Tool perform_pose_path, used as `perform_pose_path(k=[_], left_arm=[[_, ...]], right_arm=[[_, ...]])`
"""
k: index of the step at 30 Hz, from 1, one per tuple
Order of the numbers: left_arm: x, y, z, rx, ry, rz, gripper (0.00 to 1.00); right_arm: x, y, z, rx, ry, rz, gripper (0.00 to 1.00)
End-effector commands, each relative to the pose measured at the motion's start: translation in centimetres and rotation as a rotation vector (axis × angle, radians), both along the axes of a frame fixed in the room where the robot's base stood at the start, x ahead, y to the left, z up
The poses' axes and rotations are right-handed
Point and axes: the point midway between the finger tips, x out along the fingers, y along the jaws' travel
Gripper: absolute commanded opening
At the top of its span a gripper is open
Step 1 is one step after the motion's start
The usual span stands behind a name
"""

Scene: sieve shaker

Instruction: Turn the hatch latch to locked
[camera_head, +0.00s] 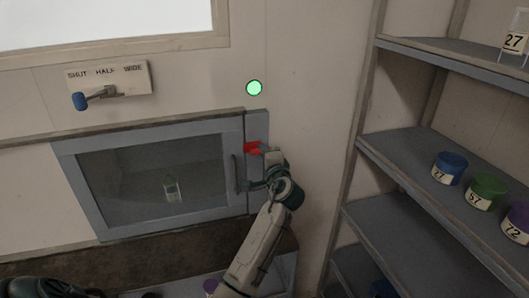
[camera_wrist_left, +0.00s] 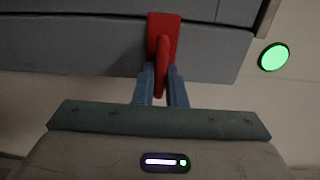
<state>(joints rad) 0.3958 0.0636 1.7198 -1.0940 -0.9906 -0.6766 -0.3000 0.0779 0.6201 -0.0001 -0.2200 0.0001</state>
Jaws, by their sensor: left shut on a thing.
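The hatch (camera_head: 150,182) is a grey-framed window in the wall, and its door is closed. A small bottle with a label (camera_head: 172,190) stands behind the glass. The red latch (camera_head: 252,147) sits at the upper right of the hatch frame. In the left wrist view the latch (camera_wrist_left: 163,40) is a red plate with a red handle pointing down towards my gripper. My left gripper (camera_head: 262,165) is at the latch, and in the wrist view its fingers (camera_wrist_left: 162,88) are shut on the handle from both sides. My right gripper is not clearly seen.
A round green light (camera_head: 254,88) is on the wall above the latch. A lever plate marked SHUT, HALF, WIDE (camera_head: 108,76) is at upper left. Shelves (camera_head: 430,195) with lidded jars (camera_head: 485,191) stand at the right. A dark vertical door handle (camera_head: 235,172) is left of my gripper.

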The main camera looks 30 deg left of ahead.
Motion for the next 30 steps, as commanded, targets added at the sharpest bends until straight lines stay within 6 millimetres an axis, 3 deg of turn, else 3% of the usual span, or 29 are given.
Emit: perform_pose_path(k=[12,13,16,25,30], left_arm=[[0.0,0.0,0.1,0.007,0.005,0.0,0.0],[0.0,0.0,0.1,0.007,0.005,0.0,0.15],[0.0,0.0,0.1,0.006,0.004,0.0,0.33],[-0.1,-0.1,-0.1,0.004,0.005,0.0,0.33],[-1.2,-1.6,-0.5,0.001,0.002,-0.002,0.33]], right_arm=[[0.0,0.0,0.1,0.0,0.0,0.0,0.0],[0.0,0.0,0.1,0.0,0.0,0.0,0.0],[0.0,0.0,0.1,0.0,0.0,0.0,0.0],[0.0,-0.2,-0.1,-0.002,0.0,0.001,0.0],[0.0,-0.3,-1.2,-0.004,0.0,0.002,0.0]])
